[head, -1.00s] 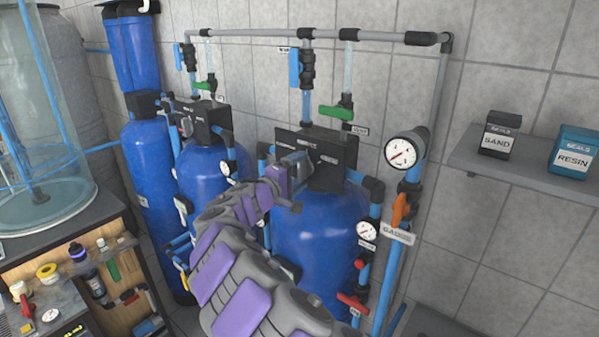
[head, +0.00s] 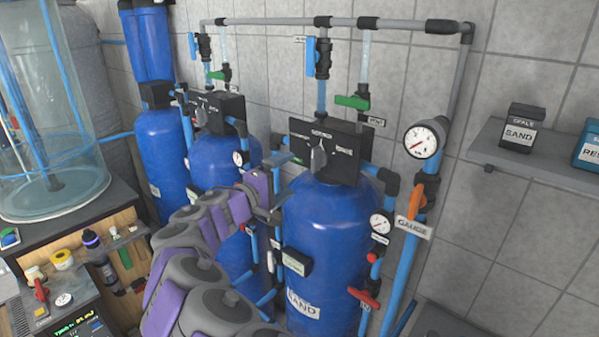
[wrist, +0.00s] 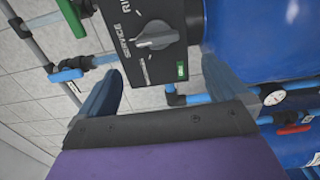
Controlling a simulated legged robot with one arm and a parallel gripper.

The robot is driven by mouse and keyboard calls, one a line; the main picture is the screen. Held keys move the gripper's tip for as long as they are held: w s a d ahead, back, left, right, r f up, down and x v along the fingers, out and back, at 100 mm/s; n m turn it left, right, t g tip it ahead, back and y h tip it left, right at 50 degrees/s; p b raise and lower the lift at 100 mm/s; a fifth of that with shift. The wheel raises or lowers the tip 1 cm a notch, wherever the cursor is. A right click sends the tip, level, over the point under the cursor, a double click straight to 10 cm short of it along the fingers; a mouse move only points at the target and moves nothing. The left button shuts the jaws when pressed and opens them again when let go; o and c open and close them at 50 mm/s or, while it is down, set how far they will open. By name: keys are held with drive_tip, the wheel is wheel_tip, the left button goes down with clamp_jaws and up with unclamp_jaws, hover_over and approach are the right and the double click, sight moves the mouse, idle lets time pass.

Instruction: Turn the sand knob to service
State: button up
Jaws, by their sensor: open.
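The sand knob (head: 318,155) is a grey ridged knob on the black valve head (head: 349,152) atop the blue sand tank (head: 328,235). Its ridge looks about upright in the head view. In the wrist view the knob (wrist: 155,38) lies with its ridge along the line to the SERVICE label (wrist: 130,42); I cannot tell which end is the pointer. My gripper (head: 280,178) is left of the valve head in the head view. In the wrist view my gripper (wrist: 160,70) is open and empty, its fingers apart from the knob, which is ahead between them.
A green-handled valve (head: 352,102) and a blue-handled valve (head: 311,65) stand above the valve head. A pressure gauge (head: 421,141) and an orange handle (head: 416,203) are at its right. Another blue tank (head: 222,165) stands left. A shelf (head: 540,160) holds boxes.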

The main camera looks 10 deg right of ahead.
drive_tip(key=v, duration=0.7)
drive_tip(key=shift+b, duration=0.35)
drive_tip(key=s+d+f+m+g+y+b, duration=0.2)
drive_tip(key=s+d+f+m+g+b, duration=0.25)
drive_tip(key=s+d, duration=0.5)
drive_tip(key=s+d+f+m+g+y+b, duration=0.1)
drive_tip(key=s+d+f+m+g+b, duration=0.3)
drive_tip(key=s+d, duration=0.6)
drive_tip(key=s+a+f+g+y+b, duration=0.1)
drive_tip(key=s+a+f+y+b, duration=0.1)
drive_tip(key=s+f, duration=0.6)
drive_tip(key=s+a+f+g+y+b, duration=0.2)
drive_tip(key=s+a+f+y+b, duration=0.1)
drive_tip(key=s+f, duration=0.5)
drive_tip(key=s+a+f+g+y+b, duration=0.1)
drive_tip(key=s+a+f+y+b, duration=0.1)
drive_tip(key=s+a+f+y, duration=0.2)
drive_tip(key=s+f+n+y, duration=0.1)
drive_tip(key=s+f+y, duration=0.1)
drive_tip(key=s+f, duration=0.2)
drive_tip(key=shift+s+a+f+b, duration=0.25)
drive_tip(key=shift+s+b, duration=0.1)
drive_tip(key=shift+s, duration=0.25)
